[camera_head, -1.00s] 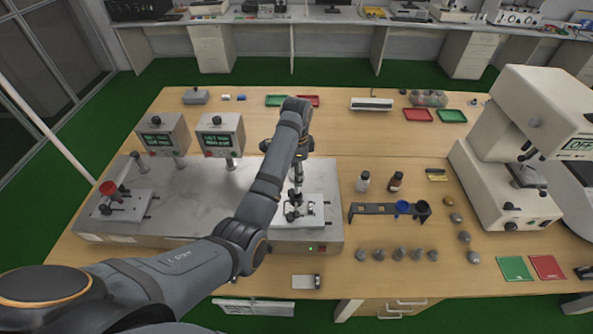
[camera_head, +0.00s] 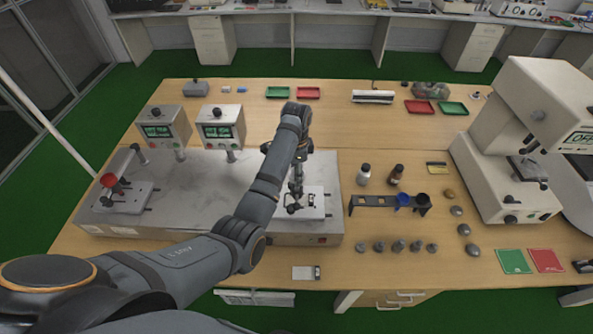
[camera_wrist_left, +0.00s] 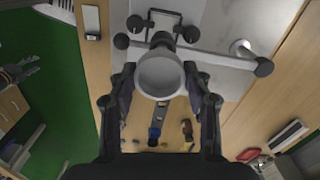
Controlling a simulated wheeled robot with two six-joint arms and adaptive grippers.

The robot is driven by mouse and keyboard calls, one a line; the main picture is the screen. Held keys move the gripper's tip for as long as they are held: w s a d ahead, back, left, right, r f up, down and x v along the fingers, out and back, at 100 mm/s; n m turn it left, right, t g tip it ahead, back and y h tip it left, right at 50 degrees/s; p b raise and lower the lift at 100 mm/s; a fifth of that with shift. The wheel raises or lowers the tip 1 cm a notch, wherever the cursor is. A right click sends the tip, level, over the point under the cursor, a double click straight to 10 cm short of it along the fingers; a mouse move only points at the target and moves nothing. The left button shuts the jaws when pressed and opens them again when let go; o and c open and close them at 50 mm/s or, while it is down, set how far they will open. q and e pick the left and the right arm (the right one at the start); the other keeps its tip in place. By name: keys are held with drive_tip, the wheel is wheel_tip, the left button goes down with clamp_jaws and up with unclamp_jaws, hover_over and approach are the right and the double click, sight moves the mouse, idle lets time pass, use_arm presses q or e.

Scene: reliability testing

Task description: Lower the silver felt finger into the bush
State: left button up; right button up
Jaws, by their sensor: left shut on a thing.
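The silver felt finger (camera_wrist_left: 160,74) is a round, pale grey cup between my left gripper's fingertips in the left wrist view. My left gripper (camera_wrist_left: 160,84) is shut on it; in the head view the left gripper (camera_head: 296,187) is over the right-hand station of the grey tester (camera_head: 230,235). That station has a white plate (camera_head: 318,212) and a dark-knobbed lever fixture (camera_wrist_left: 200,50). I cannot make out the bush, or whether the finger sits in it. My right gripper (camera_wrist_left: 25,70) shows at the left wrist view's edge, its fingers apart and empty.
The tester's left station carries a red finger (camera_head: 109,180). Two display boxes (camera_head: 218,133) stand behind. To the right are a dark rack (camera_head: 375,202), two bottles (camera_head: 396,175), several grey weights (camera_head: 398,246) and a white machine (camera_head: 500,180).

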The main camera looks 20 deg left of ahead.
use_arm(q)
drive_tip(key=shift+f, duration=0.1)
drive_tip(key=shift+f, duration=1.7)
drive_tip(key=shift+f, duration=0.15)
drive_tip(key=shift+f, duration=0.5)
drive_tip(key=o, duration=1.9)
